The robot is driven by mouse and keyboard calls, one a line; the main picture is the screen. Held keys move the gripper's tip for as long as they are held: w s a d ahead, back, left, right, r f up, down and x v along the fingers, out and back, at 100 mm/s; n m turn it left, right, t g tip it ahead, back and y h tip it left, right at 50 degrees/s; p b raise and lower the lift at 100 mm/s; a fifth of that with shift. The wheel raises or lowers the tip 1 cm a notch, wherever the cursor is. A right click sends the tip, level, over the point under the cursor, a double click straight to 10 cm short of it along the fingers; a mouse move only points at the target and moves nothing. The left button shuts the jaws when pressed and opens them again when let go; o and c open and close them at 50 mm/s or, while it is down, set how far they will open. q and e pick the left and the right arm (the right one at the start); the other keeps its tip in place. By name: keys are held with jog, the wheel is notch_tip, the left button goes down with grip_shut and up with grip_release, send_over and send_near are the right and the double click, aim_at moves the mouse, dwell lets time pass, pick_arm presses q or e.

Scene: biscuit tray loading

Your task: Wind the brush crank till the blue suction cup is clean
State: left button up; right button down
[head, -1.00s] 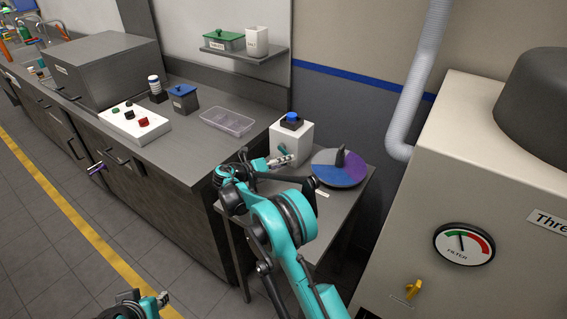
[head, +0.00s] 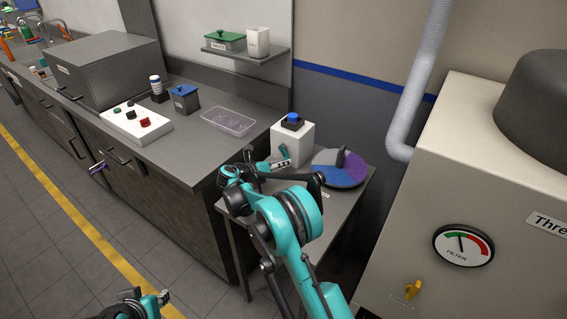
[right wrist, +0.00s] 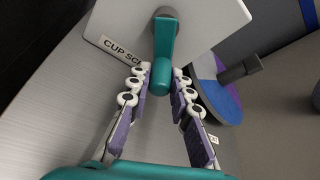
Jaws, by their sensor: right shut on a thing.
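The white brush box (head: 293,146) stands on the small grey side table. The blue suction cup (head: 292,117) sits on top of it in a dark mount. In the right wrist view the box (right wrist: 193,20) has a label starting "CUP SC" and a teal crank (right wrist: 165,40) on its face. My right gripper (right wrist: 160,74) is shut on the crank's handle end, a finger on each side. In the head view my right gripper (head: 281,163) is at the box's front. My left gripper (head: 157,297) is at the bottom left, far from the box; its jaws are unclear. The cup's cleanness is too small to judge.
A blue, purple and grey disc (head: 340,171) with a dark post lies right of the box. A clear tray (head: 229,122), a blue-lidded box (head: 184,99) and a white button panel (head: 136,122) are on the counter. A large beige machine (head: 440,190) stands right.

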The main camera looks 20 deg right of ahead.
jog(key=shift+w+a+f+m+t+y, duration=0.15)
jog(key=shift+w+m+t+y, duration=0.05)
jog(key=shift+m, duration=0.3)
jog(key=shift+w+a+f+m+t+y, duration=0.1)
jog(key=shift+w+f+m+t+y, duration=0.1)
jog(key=shift+m, duration=0.3)
jog(key=c, duration=1.4)
grip_release()
jog(key=shift+o, duration=0.2)
jog(key=shift+a+r, duration=0.1)
jog(key=shift+a, duration=0.05)
jog(key=v, duration=1.1)
jog(key=shift+s+a+r, duration=0.1)
jog(key=shift+s+a, duration=0.15)
jog(key=shift+s, duration=0.1)
